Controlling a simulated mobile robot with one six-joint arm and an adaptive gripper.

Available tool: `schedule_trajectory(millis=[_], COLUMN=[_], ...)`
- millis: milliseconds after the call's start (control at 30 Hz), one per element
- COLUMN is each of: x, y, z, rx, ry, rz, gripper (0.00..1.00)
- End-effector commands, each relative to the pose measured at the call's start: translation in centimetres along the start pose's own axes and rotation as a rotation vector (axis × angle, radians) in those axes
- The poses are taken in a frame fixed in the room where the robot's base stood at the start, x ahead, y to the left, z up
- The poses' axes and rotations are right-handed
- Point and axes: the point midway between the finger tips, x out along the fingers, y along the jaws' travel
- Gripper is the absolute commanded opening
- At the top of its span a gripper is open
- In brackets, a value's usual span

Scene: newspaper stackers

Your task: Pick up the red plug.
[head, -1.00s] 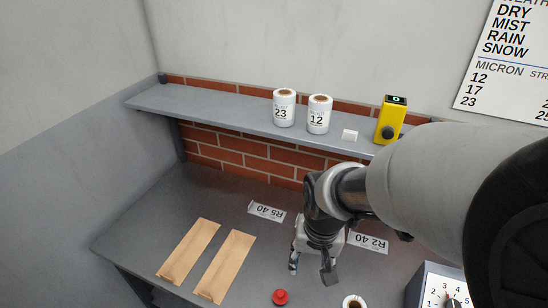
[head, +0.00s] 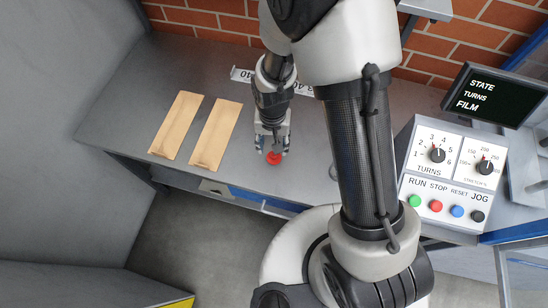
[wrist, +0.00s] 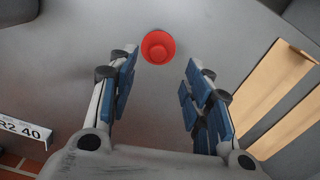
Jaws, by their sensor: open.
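The red plug (head: 274,158) sits on the grey bench near its front edge. In the wrist view the plug (wrist: 158,47) is a round red piece with a smaller raised knob, seen just beyond the fingertips and roughly centred between them. My gripper (head: 273,150) reaches down over the bench right at the plug. In the wrist view my gripper (wrist: 160,75) has its two blue-padded fingers spread wide with nothing between them. I cannot tell the exact height of the fingertips above the bench.
Two tan paper strips (head: 176,124) (head: 216,134) lie left of the plug. A label strip (wrist: 25,129) lies behind my gripper. A control box (head: 456,176) with dials and coloured buttons stands at the right, beside a dark screen (head: 494,95). Bare bench surrounds the plug.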

Motion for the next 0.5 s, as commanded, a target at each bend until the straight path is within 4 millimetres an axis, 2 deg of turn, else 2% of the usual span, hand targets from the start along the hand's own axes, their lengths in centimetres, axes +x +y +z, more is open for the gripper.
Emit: schedule_trajectory(millis=[33,267,500], x=[0.7,1.8,5.2], y=[0.0,0.1,0.6], z=[0.0,0.1,1.0], rx=[0.0,0.0,0.0], ry=[-0.001,0.0,-0.002], rz=[0.001,0.0,0.001], gripper=[0.46,0.46,0.46])
